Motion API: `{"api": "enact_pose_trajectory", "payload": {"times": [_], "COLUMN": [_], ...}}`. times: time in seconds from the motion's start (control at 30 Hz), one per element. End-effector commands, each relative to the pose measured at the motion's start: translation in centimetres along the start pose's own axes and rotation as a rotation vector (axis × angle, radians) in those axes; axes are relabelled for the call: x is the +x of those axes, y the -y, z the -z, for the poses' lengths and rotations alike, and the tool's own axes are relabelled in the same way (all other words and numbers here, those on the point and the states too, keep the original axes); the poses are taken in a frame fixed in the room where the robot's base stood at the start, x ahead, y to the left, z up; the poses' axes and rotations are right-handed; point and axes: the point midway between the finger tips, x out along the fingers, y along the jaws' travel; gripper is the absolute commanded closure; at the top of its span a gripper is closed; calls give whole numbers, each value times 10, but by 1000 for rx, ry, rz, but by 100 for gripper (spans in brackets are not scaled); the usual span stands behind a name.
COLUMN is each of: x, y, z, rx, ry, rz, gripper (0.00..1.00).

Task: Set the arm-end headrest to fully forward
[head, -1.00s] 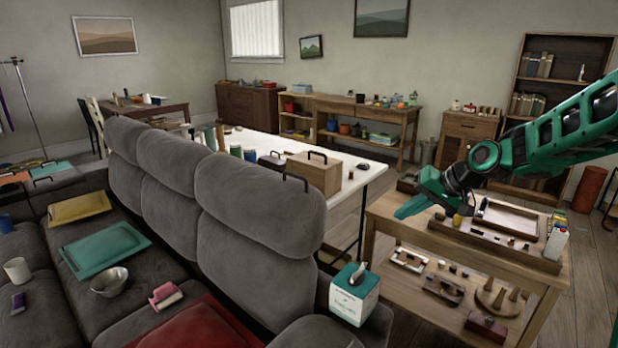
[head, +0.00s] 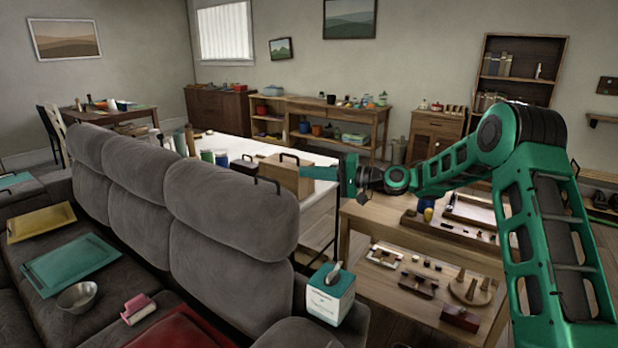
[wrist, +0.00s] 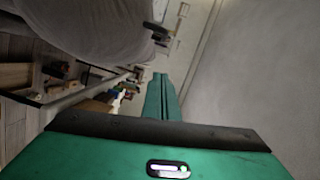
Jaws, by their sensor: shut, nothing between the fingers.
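The grey sofa has several headrests along its back. The arm-end headrest (head: 230,208) is the nearest one, beside the sofa arm with the tissue box. It looks roughly upright, and a black handle (head: 268,182) stands on its top. My green gripper (head: 318,173) is shut and empty. In the head view it shows just right of and a little above the handle, apart from it. In the wrist view the closed fingers (wrist: 161,96) point ahead. A grey rounded surface (wrist: 85,25), likely the headrest, fills the upper left, with a dark handle (wrist: 155,30) at its edge.
A tissue box (head: 331,293) stands on the sofa arm. Behind the sofa are a white table (head: 325,183) with a wooden box (head: 283,178) and a wooden workbench (head: 375,222) with small items. Trays, a bowl (head: 77,296) and a pink object (head: 138,309) lie on the seats.

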Motion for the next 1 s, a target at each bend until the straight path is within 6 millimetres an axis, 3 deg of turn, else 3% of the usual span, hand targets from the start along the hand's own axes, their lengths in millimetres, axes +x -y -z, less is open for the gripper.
{"api": "enact_pose_trajectory", "payload": {"times": [0.2, 0.47, 0.7, 1.0], "x": [40, 76, 80, 82], "y": [0, 0, 0, -1], "z": [-1, -2, -29, -39], "rx": [-2, -3, -1, -2], "ry": [3, 3, 2, 0], "rz": [-1, -2, -3, -3], "gripper": [100, 100, 100, 100]}}
